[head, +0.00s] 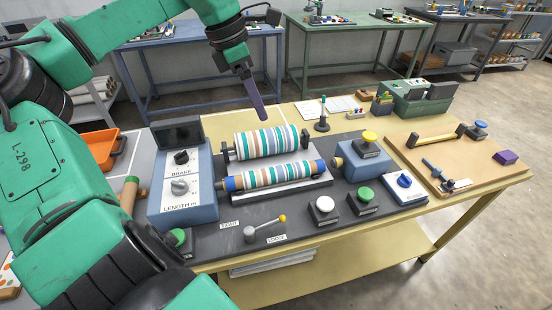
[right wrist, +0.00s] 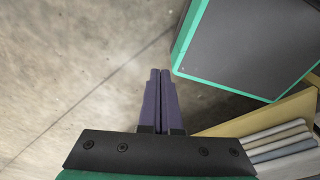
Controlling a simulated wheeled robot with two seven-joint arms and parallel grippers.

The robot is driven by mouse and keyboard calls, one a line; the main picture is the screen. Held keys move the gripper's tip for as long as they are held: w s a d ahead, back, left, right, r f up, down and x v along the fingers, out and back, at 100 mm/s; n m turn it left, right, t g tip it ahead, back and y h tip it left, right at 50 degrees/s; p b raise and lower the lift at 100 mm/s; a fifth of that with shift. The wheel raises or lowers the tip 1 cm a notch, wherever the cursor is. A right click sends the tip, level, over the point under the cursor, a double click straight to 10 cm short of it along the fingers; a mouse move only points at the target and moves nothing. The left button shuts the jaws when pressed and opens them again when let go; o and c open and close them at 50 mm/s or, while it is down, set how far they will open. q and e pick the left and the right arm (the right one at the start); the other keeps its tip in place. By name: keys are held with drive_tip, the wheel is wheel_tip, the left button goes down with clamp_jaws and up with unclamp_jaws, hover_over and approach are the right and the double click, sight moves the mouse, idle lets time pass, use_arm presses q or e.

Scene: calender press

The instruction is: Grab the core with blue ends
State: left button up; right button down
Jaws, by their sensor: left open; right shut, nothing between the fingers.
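The core with blue ends (head: 230,184) lies across the front of the press, with striped cloth wound around its middle. Its right blue end (head: 320,165) also shows. Behind it a thicker striped roll (head: 265,143) lies parallel on the press. My left gripper (head: 257,107) hangs above and behind the thicker roll, apart from both rolls, with its purple fingers pointing down. It is open and empty, though its fingers overlap from this angle. My right gripper (right wrist: 160,75) shows in the right wrist view, shut and empty above the floor.
A blue control box (head: 183,190) stands left of the rolls. A yellow-button box (head: 362,158) stands to the right. A lever (head: 266,228) and several push buttons are in front. A tan core with a green end (head: 129,195) and an orange bin (head: 103,148) are at left.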

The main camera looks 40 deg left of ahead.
use_arm(q)
wheel_tip(320, 180, down, 6)
drive_tip(key=b, duration=0.9)
approach(275, 170)
drive_tip(key=p+x, duration=0.1)
drive_tip(key=x, duration=0.9)
drive_tip(key=shift+f, duration=0.15)
drive_tip(key=shift+s, duration=0.1)
clamp_jaws()
use_arm(e)
wheel_tip(275, 170, down, 10)
drive_tip(key=shift+s, duration=0.2)
